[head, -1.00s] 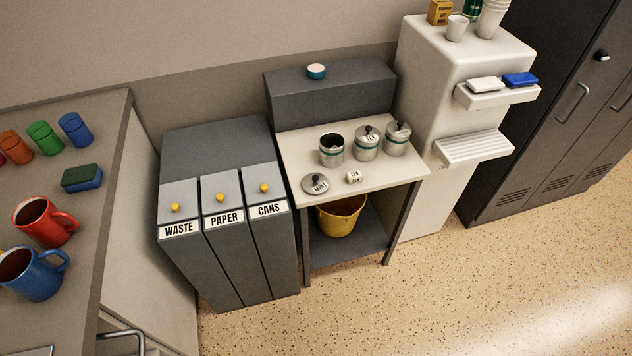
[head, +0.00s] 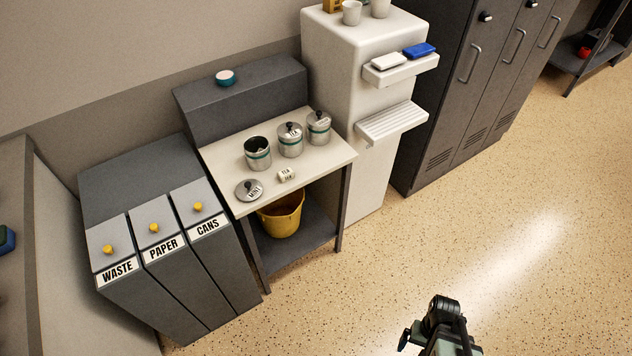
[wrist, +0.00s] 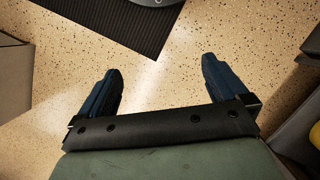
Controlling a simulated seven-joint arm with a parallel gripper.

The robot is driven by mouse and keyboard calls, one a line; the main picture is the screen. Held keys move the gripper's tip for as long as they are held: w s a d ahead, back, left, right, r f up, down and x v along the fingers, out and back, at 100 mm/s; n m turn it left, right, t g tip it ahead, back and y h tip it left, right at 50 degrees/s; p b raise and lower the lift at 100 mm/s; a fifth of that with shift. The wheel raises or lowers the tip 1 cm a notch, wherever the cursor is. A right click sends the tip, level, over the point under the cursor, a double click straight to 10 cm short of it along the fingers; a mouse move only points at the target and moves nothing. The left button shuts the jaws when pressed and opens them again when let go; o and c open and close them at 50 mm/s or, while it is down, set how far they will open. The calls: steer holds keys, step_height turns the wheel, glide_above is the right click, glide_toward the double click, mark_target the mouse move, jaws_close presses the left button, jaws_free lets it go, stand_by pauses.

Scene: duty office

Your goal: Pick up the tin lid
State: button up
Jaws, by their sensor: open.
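The tin lid (head: 249,189), a round silver lid with a dark knob and a MINT label, lies flat on the small table (head: 224,176) near its front left corner. Behind it stands an open tin (head: 257,154) with a green band. Two more tins, a TEA tin (head: 290,141) and another tin (head: 319,128), have their lids on. Part of my arm shows at the bottom of the head view, far from the lid. In the wrist view my gripper (wrist: 160,85) is open and empty, its blue fingers wide apart over the speckled floor.
A small white TEA block (head: 287,176) lies right of the lid. The WASTE, PAPER and CANS bins (head: 165,262) stand left of the table. A yellow bucket (head: 283,216) sits on its lower shelf. A white dispenser (head: 362,110) stands right. The floor in front is clear.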

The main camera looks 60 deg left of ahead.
steer(key=a+r+n+t+y, duration=0.1)
steer(key=a+r+n+t, duration=0.35)
steer(key=a, duration=1.05)
steer(key=n+g+y, duration=0.2)
steer(key=n+y, duration=0.4)
glide_toward(247, 183)
steer(key=shift+t, duration=0.25)
steer(key=x, duration=1)
steer(key=shift+s+d+f, duration=0.1)
steer(key=shift+s+f, duration=0.1)
steer(key=shift+f, duration=0.1)
steer(key=c, duration=0.8)
steer(key=shift+r, duration=0.2)
